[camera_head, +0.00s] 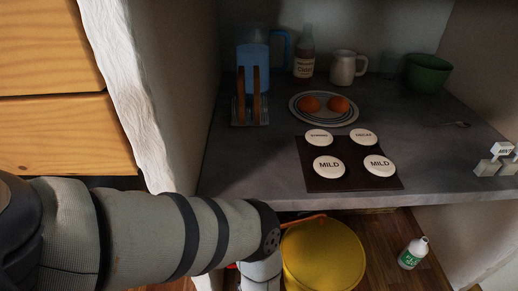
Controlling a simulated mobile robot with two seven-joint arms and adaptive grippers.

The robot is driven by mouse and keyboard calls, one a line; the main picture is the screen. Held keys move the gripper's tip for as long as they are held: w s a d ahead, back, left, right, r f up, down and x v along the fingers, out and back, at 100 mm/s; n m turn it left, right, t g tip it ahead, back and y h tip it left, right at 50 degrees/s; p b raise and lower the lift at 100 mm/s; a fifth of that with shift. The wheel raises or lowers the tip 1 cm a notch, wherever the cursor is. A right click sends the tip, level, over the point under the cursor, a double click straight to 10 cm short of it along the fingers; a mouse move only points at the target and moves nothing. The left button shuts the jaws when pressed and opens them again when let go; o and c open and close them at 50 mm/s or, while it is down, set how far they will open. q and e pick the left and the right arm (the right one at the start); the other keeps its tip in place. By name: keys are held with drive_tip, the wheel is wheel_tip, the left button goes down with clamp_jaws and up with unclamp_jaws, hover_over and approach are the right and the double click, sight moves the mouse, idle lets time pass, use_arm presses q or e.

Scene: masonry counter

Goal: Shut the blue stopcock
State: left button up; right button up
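No blue stopcock shows in the head view. My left arm comes in from the left and crosses in front of the counter (240,183). It ends in a dark round joint below the counter's front edge. The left gripper's fingers are not visible. My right arm and gripper are not in view. The arm and the counter hide part of the space under the counter.
Under the counter are a yellow bucket (322,260), an orange bar (303,220) at its rim, and a white bottle (412,253). On the counter are a blue jug (253,52), a toast rack (249,115), a plate (324,122) and a dark mat (350,183). Wooden drawers (50,130) stand left.

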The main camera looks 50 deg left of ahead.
use_arm(q)
drive_tip(key=c, duration=1.2)
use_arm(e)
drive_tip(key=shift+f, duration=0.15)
use_arm(q)
drive_tip(key=m+g+y+b, duration=0.1)
drive_tip(key=b, duration=0.1)
drive_tip(key=g+y+b, duration=0.1)
drive_tip(key=b, duration=0.1)
drive_tip(key=shift+d+f+m, duration=0.1)
drive_tip(key=shift+f+m, duration=0.15)
drive_tip(key=shift+m, duration=0.15)
drive_tip(key=shift+r+m+g+y+b, duration=0.15)
drive_tip(key=shift+m+g+y+b, duration=0.35)
drive_tip(key=shift+g+y+b, duration=0.8)
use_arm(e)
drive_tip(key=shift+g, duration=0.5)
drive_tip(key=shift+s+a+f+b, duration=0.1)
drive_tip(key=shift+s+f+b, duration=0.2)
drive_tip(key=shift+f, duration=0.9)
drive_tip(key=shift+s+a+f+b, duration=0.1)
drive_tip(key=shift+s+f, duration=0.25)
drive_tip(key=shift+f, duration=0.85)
use_arm(q)
drive_tip(key=shift+t+h, duration=0.3)
drive_tip(key=shift+t, duration=0.1)
drive_tip(key=o, duration=1.2)
drive_tip(key=shift+w, duration=0.1)
